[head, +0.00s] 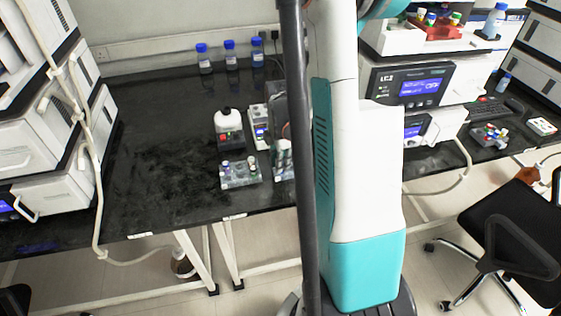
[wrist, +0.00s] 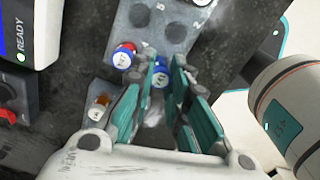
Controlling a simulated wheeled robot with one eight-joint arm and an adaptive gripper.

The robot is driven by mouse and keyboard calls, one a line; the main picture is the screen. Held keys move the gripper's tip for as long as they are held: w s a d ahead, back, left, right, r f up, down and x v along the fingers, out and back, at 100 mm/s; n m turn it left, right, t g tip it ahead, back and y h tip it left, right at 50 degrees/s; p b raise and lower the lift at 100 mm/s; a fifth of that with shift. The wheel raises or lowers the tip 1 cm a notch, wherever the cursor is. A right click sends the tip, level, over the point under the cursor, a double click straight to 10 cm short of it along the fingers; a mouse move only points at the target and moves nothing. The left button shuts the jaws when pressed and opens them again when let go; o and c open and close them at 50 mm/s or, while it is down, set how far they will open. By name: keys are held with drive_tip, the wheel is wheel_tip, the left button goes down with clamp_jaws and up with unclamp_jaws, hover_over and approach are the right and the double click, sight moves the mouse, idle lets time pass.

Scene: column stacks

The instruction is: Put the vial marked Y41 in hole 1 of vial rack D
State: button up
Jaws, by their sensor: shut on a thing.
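In the wrist view my gripper (wrist: 168,64) has its teal-padded fingers closed around a blue-capped vial (wrist: 160,76), which is partly covered by the left finger. The mark on its cap is too small to read. A red-and-blue-topped vial (wrist: 124,55) stands at the rack's left edge, left of my fingers. I cannot tell whether the held vial is clear of the rack. In the head view my gripper is not clearly distinguishable near the column.
An amber vial (wrist: 98,107) stands to the left of my gripper. A white device marked READY (wrist: 30,30) is at the upper left. In the head view a small rack with vials (head: 240,176) sits near the bench's front edge; the bench (head: 150,160) left of it is clear.

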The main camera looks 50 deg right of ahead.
drive_tip(key=shift+f, duration=0.25)
drive_tip(key=o, duration=1.2)
drive_tip(key=shift+c, duration=0.2)
drive_tip(key=shift+r, duration=0.15)
drive_tip(key=shift+r+p, duration=1.9)
drive_tip(key=shift+r, duration=1)
